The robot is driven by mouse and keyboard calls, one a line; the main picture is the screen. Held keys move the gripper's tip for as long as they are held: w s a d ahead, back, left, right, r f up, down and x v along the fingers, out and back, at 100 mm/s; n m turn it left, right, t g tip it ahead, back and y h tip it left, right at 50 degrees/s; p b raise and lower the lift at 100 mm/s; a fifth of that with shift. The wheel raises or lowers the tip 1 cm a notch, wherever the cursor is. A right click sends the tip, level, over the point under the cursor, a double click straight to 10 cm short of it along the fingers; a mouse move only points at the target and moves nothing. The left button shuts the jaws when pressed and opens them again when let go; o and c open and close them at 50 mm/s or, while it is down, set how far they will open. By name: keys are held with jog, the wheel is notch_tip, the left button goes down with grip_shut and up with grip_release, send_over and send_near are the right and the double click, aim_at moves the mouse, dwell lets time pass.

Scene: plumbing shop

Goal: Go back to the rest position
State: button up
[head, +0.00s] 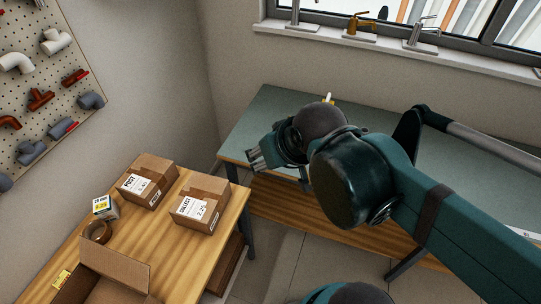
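My gripper (255,157) is at the end of my dark teal arm, in the middle of the head view. It is above the left part of the grey-green workbench (255,112), with its fingers pointing left toward the gap between the bench and the wooden table. The fingers are small and partly hidden by the wrist. I cannot tell whether they are open or shut, and I see no object in them. My arm reaches in from the lower right and hides part of the bench.
The wooden table (160,245) at lower left holds two labelled boxes (147,180) (200,203), a small white box (105,207), a tape roll (97,231) and an open carton (115,265). Taps (357,25) stand on the windowsill. A pegboard (45,80) with pipe fittings hangs at left.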

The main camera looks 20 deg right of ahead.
jog(key=shift+f, duration=0.15)
notch_tip(320, 180, down, 5)
jog(key=b, duration=0.5)
jog(key=shift+f+b, duration=0.15)
jog(key=shift+b, duration=0.2)
dwell(1.1)
